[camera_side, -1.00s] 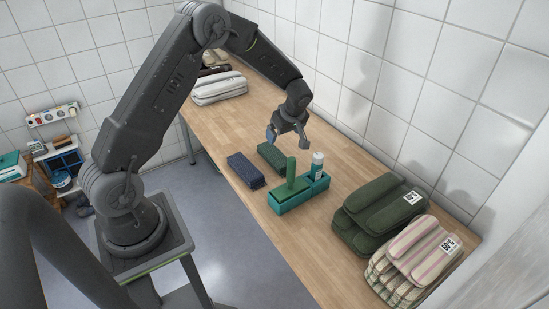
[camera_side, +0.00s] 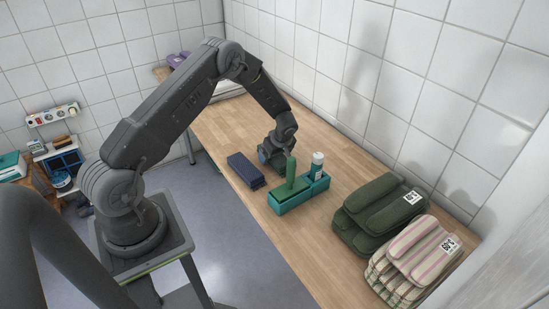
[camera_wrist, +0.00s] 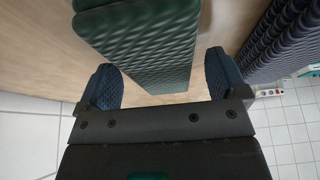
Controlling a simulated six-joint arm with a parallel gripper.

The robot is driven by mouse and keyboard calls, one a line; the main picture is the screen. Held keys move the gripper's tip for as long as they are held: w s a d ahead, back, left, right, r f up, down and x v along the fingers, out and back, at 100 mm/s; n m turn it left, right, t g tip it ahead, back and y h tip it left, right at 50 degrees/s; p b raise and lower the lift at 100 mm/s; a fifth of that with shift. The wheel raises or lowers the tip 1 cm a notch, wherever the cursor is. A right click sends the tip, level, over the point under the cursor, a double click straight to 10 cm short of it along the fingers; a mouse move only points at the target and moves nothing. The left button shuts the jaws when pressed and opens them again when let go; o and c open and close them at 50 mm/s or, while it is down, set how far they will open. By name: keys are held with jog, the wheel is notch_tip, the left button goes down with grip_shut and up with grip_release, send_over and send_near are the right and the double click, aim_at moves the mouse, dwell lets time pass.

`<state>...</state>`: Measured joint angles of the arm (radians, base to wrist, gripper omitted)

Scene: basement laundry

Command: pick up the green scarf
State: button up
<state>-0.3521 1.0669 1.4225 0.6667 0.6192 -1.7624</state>
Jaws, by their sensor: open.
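The green scarf (camera_wrist: 135,45) is a folded, quilted dark green bundle lying on the wooden table. In the wrist view it reaches from the top edge down into the space between my two blue-padded fingers. My gripper (camera_wrist: 160,82) is open, with one finger on each side of the scarf and a gap of table showing on both sides. In the side view my gripper (camera_side: 277,160) is low over the table and hides most or all of the scarf. I cannot tell whether the fingers touch the table.
A navy folded bundle (camera_side: 246,171) lies just left of my gripper, also in the wrist view (camera_wrist: 288,40). A teal caddy (camera_side: 291,206) with a green upright item and a white-capped bottle (camera_side: 317,166) stands close in front. Green (camera_side: 380,213) and striped (camera_side: 415,262) stacks lie right.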

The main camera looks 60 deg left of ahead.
jog(key=shift+a+f, duration=0.15)
jog(key=shift+f, duration=0.25)
jog(key=c, duration=1)
